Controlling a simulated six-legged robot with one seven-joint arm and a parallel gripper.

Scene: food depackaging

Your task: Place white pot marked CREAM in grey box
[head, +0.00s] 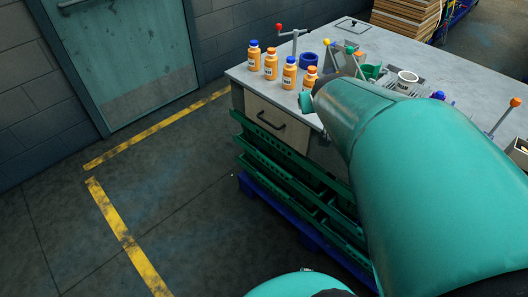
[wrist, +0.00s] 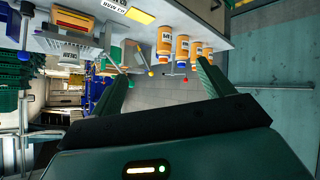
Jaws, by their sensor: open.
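A small white pot (head: 408,77) stands on the worktop, right of centre in the head view. I cannot clearly make out a grey box; a grey slatted holder (head: 398,88) is close to the white pot. In the head view my arm hides the gripper and part of the worktop.
Several orange bottles (head: 271,63) with blue or orange caps stand along the left edge of the worktop (head: 330,28). A blue ring (head: 307,60) and a clamp with a red knob (head: 294,40) are near them. Green crates (head: 290,165) are below. The floor at left is clear.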

